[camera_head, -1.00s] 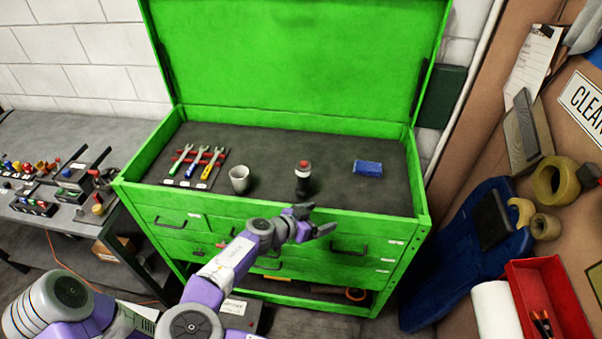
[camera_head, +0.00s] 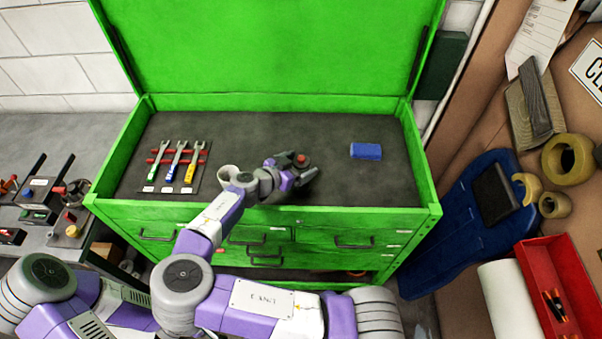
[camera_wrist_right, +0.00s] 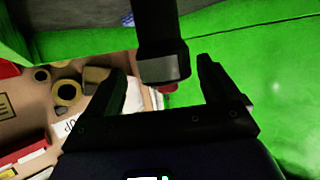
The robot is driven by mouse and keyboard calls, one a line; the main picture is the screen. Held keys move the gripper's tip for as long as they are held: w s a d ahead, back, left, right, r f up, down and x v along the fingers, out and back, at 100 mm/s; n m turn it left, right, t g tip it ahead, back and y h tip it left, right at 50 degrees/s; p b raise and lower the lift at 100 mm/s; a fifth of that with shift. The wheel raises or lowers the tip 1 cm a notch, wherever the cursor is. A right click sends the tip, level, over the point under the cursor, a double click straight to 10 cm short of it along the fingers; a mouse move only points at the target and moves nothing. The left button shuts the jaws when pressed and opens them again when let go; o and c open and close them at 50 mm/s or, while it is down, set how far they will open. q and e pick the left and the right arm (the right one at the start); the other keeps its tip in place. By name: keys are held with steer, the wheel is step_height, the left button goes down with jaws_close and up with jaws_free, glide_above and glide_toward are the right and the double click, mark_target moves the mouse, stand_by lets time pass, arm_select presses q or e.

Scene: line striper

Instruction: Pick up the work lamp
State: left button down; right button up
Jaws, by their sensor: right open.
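The work lamp (camera_head: 301,159), a dark cylinder with a red top, stands on the dark top tray of the green tool chest (camera_head: 421,190). My right gripper (camera_head: 299,176) is at the lamp, covering its lower part in the head view. In the right wrist view, the lamp's dark body and pale grey panel (camera_wrist_right: 163,68) lie between the two open fingers of the right gripper (camera_wrist_right: 164,84). The fingers are apart and I see no grip on the lamp. My left gripper is not in view.
Several wrenches (camera_head: 174,160) lie on a rack further left. A blue block (camera_head: 366,151) lies to the right. The chest's raised lid (camera_head: 270,45) stands behind; the tray's back middle is clear.

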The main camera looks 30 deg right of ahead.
steer(key=x, duration=0.3)
steer(key=shift+w+a, duration=0.15)
steer(key=shift+w, duration=0.15)
steer(key=shift+d+f, duration=0.15)
steer(key=shift+d, duration=0.15)
steer(key=shift+c, duration=0.2)
jaws_close()
